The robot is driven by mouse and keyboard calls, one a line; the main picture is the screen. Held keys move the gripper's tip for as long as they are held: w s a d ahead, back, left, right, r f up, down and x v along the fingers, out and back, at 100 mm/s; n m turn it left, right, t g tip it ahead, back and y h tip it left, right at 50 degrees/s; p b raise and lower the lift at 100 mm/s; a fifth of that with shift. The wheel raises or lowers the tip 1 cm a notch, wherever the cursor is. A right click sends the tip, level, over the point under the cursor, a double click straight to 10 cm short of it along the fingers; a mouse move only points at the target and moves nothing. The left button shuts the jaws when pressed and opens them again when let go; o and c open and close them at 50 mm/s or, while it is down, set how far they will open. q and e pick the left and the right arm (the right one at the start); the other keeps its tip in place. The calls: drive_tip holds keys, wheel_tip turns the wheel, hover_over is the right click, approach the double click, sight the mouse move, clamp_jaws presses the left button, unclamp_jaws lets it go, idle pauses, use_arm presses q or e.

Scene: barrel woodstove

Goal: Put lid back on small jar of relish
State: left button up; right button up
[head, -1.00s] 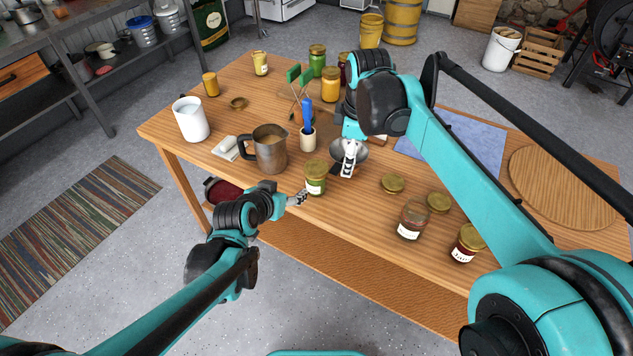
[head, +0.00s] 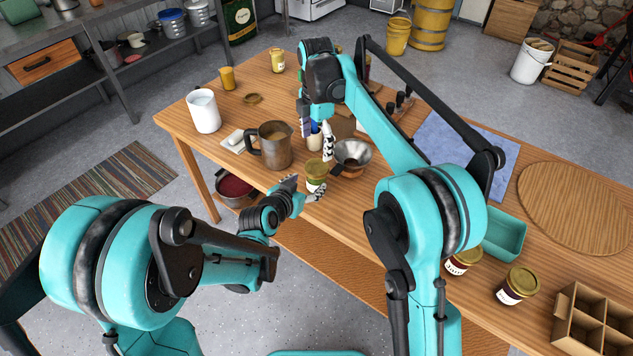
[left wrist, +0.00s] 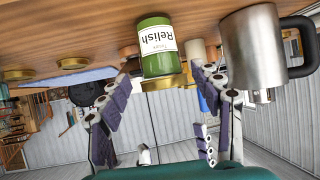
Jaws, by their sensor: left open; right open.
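The small relish jar (head: 316,183) stands upright near the table's front edge. It is green with a white label, which reads "Relish" upside down in the left wrist view (left wrist: 158,42). A gold lid (head: 317,167) sits on its mouth; I cannot tell how tightly it is seated. My left gripper (head: 306,187) is open at the jar, low on its front side. In the left wrist view its fingers flank the jar, with gaps visible near the lid (left wrist: 163,83). My right gripper (head: 317,146) is open and empty, above and just behind the jar.
A metal pitcher (head: 270,148) stands left of the jar, and a metal funnel (head: 353,153) close to its right. A teal bin (head: 506,240), two lidded jars (head: 518,284) and a divided box (head: 590,325) are right.

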sight(317, 166)
use_arm(q)
drive_tip(key=x, duration=0.7)
drive_tip(key=shift+w+d+f, duration=0.1)
drive_tip(key=shift+w+f, duration=0.05)
drive_tip(key=shift+w, duration=0.2)
clamp_jaws()
use_arm(e)
drive_tip(key=n, duration=0.9)
drive_tip(key=shift+f, duration=4)
